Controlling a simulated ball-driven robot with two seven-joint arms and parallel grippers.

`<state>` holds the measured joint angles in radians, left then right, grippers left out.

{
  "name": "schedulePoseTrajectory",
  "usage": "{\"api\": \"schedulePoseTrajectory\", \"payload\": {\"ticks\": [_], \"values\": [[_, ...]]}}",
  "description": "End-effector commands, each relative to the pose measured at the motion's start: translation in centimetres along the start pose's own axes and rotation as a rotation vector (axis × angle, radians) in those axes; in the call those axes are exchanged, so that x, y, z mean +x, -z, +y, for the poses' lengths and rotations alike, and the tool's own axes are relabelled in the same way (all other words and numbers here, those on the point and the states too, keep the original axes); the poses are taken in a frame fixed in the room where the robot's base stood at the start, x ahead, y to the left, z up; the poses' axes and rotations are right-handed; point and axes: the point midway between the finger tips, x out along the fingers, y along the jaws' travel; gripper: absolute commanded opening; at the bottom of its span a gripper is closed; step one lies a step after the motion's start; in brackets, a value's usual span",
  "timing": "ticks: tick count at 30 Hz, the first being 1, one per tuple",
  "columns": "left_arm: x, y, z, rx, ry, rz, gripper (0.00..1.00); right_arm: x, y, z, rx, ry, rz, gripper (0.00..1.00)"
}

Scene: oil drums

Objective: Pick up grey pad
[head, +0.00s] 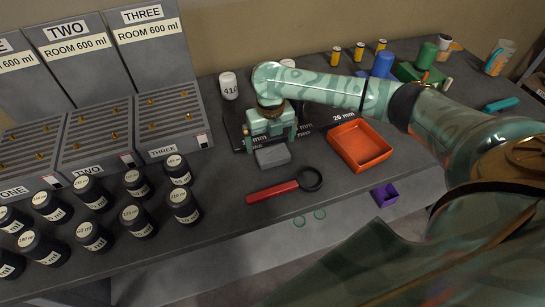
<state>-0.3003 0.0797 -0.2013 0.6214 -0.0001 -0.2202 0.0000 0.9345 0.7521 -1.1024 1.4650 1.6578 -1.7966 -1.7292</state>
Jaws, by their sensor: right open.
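The grey pad (272,157) is a small block lying on the dark grey bench, just in front of a black plate with size markings (322,118). My right gripper (271,143) points down over the front part of that plate, right behind the pad. Its two fingers are apart, one toward the left and one toward the right, with nothing seen between them. I cannot tell whether a finger touches the pad. My left gripper is not in view.
A red-handled magnifier (285,188) lies in front of the pad. A white container (229,86) stands behind; several black drums (137,221) stand left.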

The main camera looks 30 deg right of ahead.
Motion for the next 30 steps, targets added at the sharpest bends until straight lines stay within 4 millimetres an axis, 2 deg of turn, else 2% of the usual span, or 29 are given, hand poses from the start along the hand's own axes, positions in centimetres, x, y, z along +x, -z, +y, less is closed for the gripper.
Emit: {"api": "schedulePoseTrajectory", "payload": {"ticks": [1, 5, 12, 16, 17, 19, 20, 26, 30], "values": [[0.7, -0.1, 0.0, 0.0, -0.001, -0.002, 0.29, 1.4, 0.1, 0.0, 0.0, 0.0, 0.005, 1.0], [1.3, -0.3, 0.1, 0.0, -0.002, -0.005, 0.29, 3.3, 0.1, 0.0, 0.0, 0.0, 0.004, 1.0], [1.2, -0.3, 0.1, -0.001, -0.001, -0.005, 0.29, 3.4, 0.1, 0.0, -0.001, 0.0, 0.0, 1.0], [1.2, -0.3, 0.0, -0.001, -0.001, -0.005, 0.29, 3.4, 0.1, 0.0, -0.001, 0.0, 0.0, 0.64], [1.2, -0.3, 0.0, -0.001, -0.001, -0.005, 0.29, 3.4, 0.1, 0.0, -0.001, 0.001, 0.0, 0.6], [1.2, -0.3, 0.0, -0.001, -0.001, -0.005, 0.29, 3.4, 0.1, 0.0, -0.001, 0.001, 0.0, 0.6], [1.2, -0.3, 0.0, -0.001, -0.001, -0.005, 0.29, 3.4, 0.1, 0.0, -0.001, 0.001, 0.0, 0.56], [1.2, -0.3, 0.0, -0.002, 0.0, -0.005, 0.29, 3.2, 0.1, 0.0, -0.001, 0.0, 0.0, 0.56], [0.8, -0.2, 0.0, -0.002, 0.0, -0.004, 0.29, 2.3, 0.1, 0.0, 0.0, 0.0, -0.001, 0.56]]}}
